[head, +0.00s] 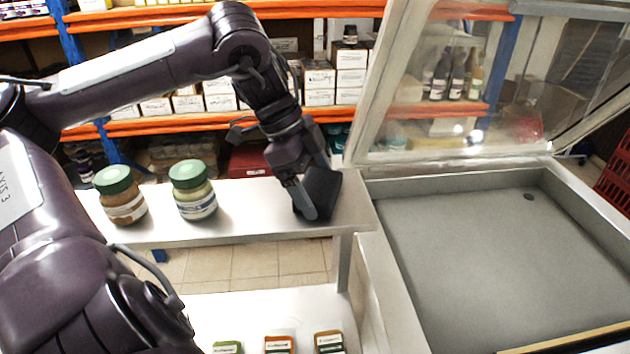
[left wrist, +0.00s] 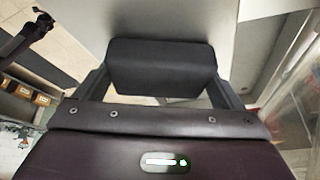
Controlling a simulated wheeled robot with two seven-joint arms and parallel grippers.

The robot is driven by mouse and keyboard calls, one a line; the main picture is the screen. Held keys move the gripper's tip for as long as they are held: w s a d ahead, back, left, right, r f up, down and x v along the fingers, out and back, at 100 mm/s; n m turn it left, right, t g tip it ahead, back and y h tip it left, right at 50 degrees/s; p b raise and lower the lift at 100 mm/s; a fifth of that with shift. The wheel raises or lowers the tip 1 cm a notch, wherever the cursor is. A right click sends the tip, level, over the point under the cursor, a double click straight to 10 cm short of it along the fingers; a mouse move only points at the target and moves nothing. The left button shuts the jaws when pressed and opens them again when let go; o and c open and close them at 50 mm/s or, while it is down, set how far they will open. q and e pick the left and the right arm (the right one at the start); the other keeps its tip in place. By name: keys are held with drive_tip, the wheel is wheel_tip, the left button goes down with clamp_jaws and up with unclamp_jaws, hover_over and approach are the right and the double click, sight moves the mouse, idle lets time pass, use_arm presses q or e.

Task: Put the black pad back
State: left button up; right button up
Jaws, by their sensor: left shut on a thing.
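The black pad (head: 322,193) is at the right end of the white shelf (head: 262,221), near the open glass-lidded cabinet. My left gripper (head: 306,203) is shut on it, with a finger showing along its near side. In the left wrist view the pad (left wrist: 160,66) sits between the two fingers of the left gripper (left wrist: 162,88), against a pale surface. I cannot tell whether the pad's underside touches the shelf.
Two green-lidded jars, one brown (head: 121,196) and one pale (head: 193,191), stand on the shelf left of the pad. The open glass lid (head: 440,90) rises over the grey cabinet (head: 490,250) at right.

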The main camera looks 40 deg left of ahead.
use_arm(q)
drive_tip(key=o, duration=0.9)
drive_tip(key=shift+c, duration=0.2)
drive_tip(key=shift+a, duration=0.1)
drive_tip(key=shift+a+r, duration=0.1)
drive_tip(key=shift+r, duration=0.1)
drive_tip(key=b+v, duration=0.2)
drive_tip(key=v, duration=0.9)
drive_tip(key=shift+r, duration=0.3)
drive_tip(key=shift+s, duration=0.1)
